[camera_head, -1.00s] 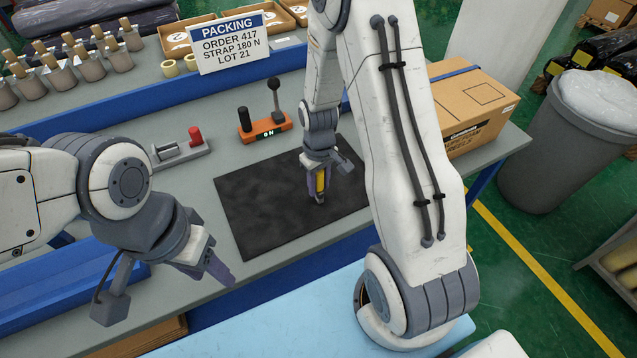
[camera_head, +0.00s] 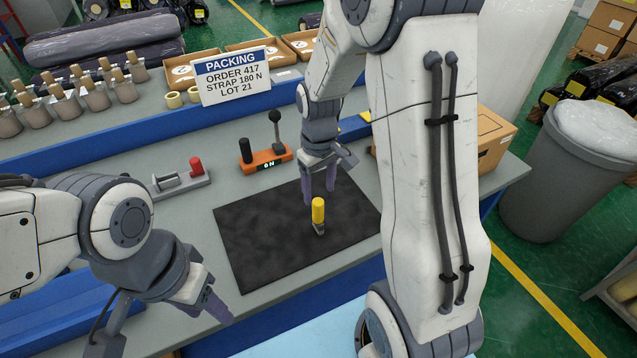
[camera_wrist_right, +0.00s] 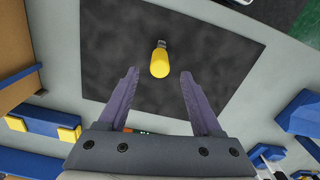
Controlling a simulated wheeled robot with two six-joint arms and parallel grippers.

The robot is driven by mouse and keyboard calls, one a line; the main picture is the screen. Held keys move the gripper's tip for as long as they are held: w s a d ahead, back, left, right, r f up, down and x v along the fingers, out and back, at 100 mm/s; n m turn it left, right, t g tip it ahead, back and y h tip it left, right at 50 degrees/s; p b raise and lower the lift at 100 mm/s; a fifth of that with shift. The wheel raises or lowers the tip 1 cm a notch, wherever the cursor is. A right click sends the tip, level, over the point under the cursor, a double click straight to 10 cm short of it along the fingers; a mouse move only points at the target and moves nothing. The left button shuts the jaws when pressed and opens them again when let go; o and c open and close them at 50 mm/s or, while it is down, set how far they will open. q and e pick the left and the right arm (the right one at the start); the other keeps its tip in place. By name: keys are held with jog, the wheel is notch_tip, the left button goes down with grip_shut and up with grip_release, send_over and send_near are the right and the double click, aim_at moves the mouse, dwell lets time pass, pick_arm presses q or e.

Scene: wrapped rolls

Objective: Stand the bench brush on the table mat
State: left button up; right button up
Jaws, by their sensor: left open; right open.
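The bench brush (camera_head: 318,212) stands upright on the black table mat (camera_head: 262,240), its yellow handle up and its darker end down on the mat. It also shows in the right wrist view (camera_wrist_right: 159,62), beyond the fingertips. My left gripper (camera_head: 212,306) is open and empty at the lower left, off the mat.
An orange block with a lever (camera_head: 265,160) and a grey fixture with a red knob (camera_head: 182,180) stand behind the mat. A packing sign (camera_head: 232,75) stands at the back. A cardboard box (camera_head: 495,140) is at the right, partly hidden by my right arm.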

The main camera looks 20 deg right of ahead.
jog(key=shift+a+r, duration=0.1)
jog(key=shift+r, duration=0.85)
jog(key=s+a+r+n, duration=0.3)
jog(key=s+a+r, duration=0.2)
jog(key=s+a, duration=0.65)
jog(key=s+a+r+n+y, duration=0.1)
jog(key=s+a, duration=0.4)
jog(key=s, duration=0.4)
jog(key=shift+s+a+r+n, duration=0.2)
jog(key=shift+a+r+n, duration=0.1)
jog(key=shift+r, duration=0.1)
